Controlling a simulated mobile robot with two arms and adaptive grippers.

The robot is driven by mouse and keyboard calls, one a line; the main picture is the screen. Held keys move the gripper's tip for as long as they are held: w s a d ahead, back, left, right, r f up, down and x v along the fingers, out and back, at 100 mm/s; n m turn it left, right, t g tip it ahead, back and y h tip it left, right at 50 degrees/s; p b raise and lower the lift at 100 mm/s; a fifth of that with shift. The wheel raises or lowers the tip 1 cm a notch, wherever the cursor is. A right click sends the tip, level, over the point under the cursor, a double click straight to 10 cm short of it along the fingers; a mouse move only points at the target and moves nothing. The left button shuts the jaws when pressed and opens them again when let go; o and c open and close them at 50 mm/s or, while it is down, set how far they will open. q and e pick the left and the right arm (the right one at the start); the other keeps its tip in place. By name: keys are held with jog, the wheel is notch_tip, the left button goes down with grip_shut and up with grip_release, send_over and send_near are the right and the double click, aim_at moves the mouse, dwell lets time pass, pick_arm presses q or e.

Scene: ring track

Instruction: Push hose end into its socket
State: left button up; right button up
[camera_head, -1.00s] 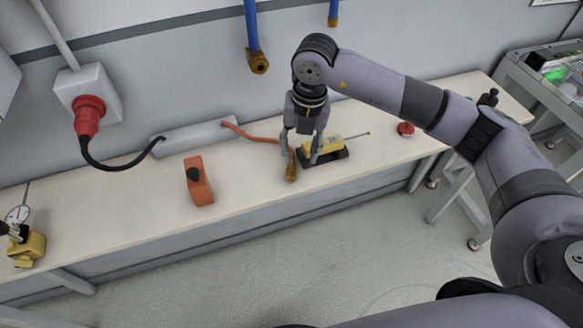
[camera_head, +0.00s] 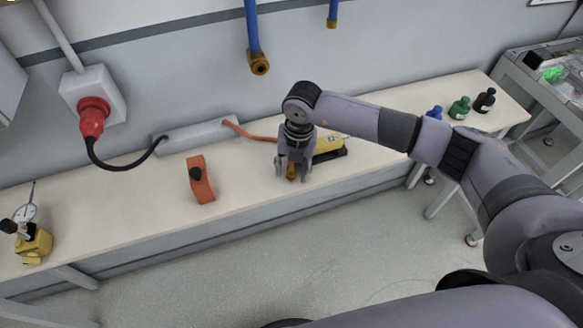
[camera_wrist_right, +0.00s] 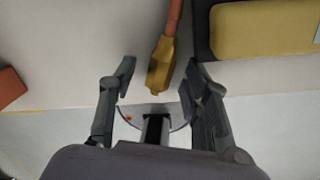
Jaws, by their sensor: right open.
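The orange hose (camera_head: 259,137) runs along the bench from a grey box to its brass-coloured end (camera_head: 291,173). In the right wrist view the hose end (camera_wrist_right: 160,68) lies between the two fingers, with visible gaps on both sides. My right gripper (camera_head: 295,177) points down over it, open, and partly hides it in the head view; it also shows in the right wrist view (camera_wrist_right: 158,77). A blue pipe with a brass fitting (camera_head: 259,63) hangs on the wall; I cannot tell whether this is the socket. My left gripper is not in view.
A yellow block on a black base (camera_head: 327,148) stands close right of the gripper. An orange block with a black knob (camera_head: 200,181) is to the left. A grey box (camera_head: 196,135) lies by the wall. Several bottles (camera_head: 459,108) stand at the right. The bench front is clear.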

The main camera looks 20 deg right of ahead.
aim_at(292, 170)
grip_shut()
dwell(0.4)
jog(key=shift+r, duration=0.15)
notch_tip(292, 170, up, 20)
jog(key=b, duration=0.2)
jog(key=shift+b, duration=0.3)
